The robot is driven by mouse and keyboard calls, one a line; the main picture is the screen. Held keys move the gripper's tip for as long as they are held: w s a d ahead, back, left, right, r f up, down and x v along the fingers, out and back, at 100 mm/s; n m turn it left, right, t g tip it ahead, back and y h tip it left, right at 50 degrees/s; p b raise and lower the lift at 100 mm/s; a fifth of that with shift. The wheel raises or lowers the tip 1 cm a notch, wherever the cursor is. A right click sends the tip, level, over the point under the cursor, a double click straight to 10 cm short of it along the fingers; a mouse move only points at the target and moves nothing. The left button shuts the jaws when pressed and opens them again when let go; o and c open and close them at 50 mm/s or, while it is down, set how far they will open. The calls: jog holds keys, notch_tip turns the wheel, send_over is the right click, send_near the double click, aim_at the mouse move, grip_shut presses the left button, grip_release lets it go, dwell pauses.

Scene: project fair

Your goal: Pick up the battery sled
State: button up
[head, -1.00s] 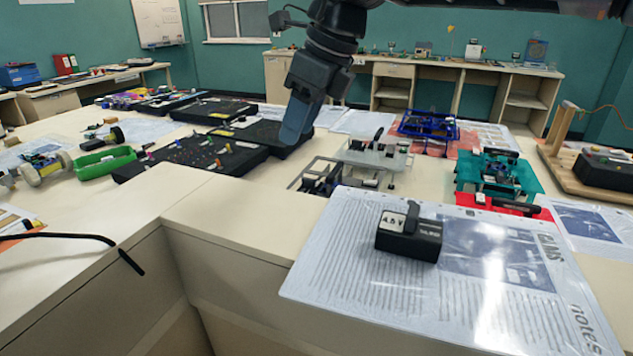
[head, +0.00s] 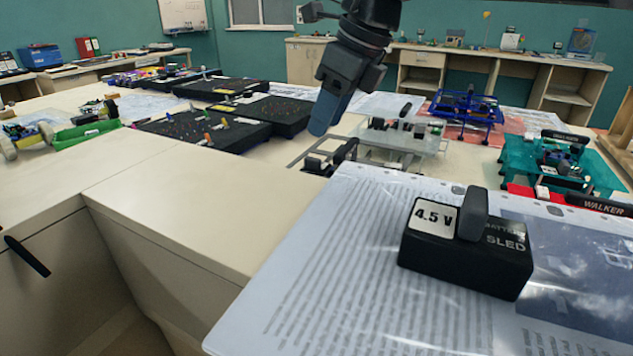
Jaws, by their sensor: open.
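The battery sled (head: 465,258) is a black block with a white "4.5 V" label, the words "BATTERY SLED" and an upright dark grip on top. It sits on a laminated notes sheet (head: 330,255) at the right front of the table. My gripper (head: 325,115) hangs at the top middle, above and behind the sled to its left, and apart from it. It is open, with nothing seen in it; one finger largely covers the other.
Black pegged boards (head: 205,130) lie at left. The bare tabletop (head: 170,215) at left front is clear.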

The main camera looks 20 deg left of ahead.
aim_at(307, 157)
jog(key=shift+x, duration=3.9)
jog(key=shift+w+a+r, duration=0.1)
jog(key=shift+w+a, duration=0.05)
jog(key=shift+a, duration=0.05)
jog(key=shift+c, duration=0.4)
grip_shut()
